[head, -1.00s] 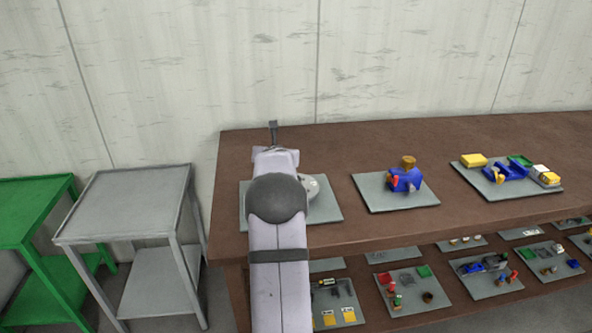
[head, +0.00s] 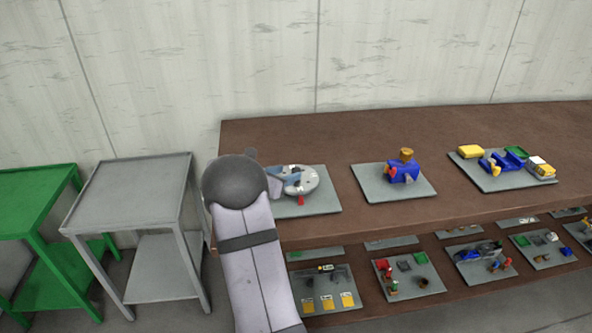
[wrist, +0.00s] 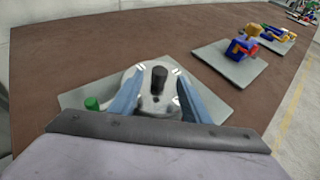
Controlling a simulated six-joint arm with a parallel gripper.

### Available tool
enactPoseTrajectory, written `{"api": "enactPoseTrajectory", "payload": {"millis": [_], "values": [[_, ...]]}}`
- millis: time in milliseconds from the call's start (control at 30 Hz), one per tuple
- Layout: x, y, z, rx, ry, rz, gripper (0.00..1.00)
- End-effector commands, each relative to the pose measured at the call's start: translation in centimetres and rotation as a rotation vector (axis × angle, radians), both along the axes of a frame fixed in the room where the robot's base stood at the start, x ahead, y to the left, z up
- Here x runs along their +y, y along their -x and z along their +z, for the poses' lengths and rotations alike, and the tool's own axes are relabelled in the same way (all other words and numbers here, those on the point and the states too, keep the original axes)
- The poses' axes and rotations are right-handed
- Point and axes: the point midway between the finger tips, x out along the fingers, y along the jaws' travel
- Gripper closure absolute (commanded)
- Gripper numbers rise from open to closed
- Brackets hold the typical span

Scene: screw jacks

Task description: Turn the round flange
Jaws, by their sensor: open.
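The round flange (head: 304,179) is a light grey disc with small pale marks, lying on a grey plate (head: 325,204) at the left part of the bench. It also shows in the wrist view (wrist: 143,73), with a dark upright post (wrist: 159,76) on it. My gripper (wrist: 160,88) is open, with its two blue-grey fingers on either side of the post, over or beside the disc. I cannot tell whether the fingers touch it. In the head view my arm hides the left part of the plate and most of the gripper.
A green knob (wrist: 92,103) is left of my fingers on the same plate. To the right are a plate with a blue and brown assembly (head: 404,172) and another with blue and yellow parts (head: 505,163). A grey side table (head: 130,195) stands left. Brown bench surface lies clear behind.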

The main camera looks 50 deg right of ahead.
Motion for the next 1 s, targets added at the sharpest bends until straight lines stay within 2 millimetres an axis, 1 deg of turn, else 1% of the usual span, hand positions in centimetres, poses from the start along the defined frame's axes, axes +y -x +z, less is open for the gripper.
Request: {"api": "enactPoseTrajectory", "payload": {"millis": [300, 500, 667, 933, 967, 1000], "values": [[-3.6, -0.1, -1.4, 0.000, -0.002, -0.002, 0.57], [-5.4, -0.3, -2.2, 0.001, -0.001, 0.000, 0.57], [-6.0, -0.3, -2.5, 0.000, -0.001, 0.000, 0.57], [-6.1, -0.4, -2.5, 0.000, -0.001, 0.001, 0.57], [-6.1, -0.4, -2.5, 0.000, -0.001, 0.001, 0.62], [-6.1, -0.4, -2.5, 0.000, -0.001, 0.001, 0.71]]}}
